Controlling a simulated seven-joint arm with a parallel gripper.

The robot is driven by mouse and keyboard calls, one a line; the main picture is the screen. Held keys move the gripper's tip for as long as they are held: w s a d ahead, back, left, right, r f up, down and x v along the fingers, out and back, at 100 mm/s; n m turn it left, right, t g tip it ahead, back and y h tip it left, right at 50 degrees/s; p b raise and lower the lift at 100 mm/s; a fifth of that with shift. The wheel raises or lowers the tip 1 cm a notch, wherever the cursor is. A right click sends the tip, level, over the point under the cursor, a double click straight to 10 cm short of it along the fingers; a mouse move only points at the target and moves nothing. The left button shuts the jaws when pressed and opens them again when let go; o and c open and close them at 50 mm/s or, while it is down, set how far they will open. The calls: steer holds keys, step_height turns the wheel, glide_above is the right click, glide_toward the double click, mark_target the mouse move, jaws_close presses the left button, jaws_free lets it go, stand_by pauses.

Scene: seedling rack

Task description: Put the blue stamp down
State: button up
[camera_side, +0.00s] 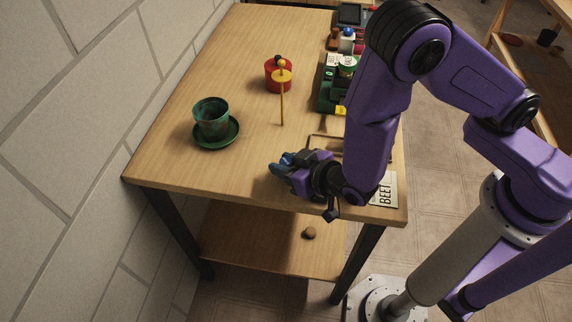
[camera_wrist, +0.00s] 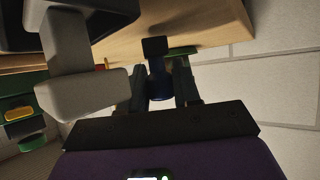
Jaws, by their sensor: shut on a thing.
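My gripper (camera_side: 282,163) is low over the front part of the wooden table, right of the green pot. It is shut on the blue stamp. The stamp (camera_wrist: 158,84) shows in the wrist view as a dark blue handle with a black block at its far end, between my two fingers (camera_wrist: 160,88). In the side view only a little blue shows at the fingertips, and my gripper hides most of the stamp. I cannot tell whether the stamp touches the tabletop (camera_side: 225,80).
A green pot (camera_side: 211,115) stands on a green saucer (camera_side: 232,136) at the left. A green rack (camera_side: 327,100) lines the right edge. A BEET card (camera_side: 385,190) lies front right.

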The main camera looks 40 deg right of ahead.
steer(key=shift+f, duration=0.3)
steer(key=shift+f, duration=0.2)
steer(key=o, duration=1)
steer(key=shift+o, duration=0.2)
steer(key=shift+r, duration=0.1)
steer(key=shift+r, duration=0.15)
steer(key=v, duration=1.2)
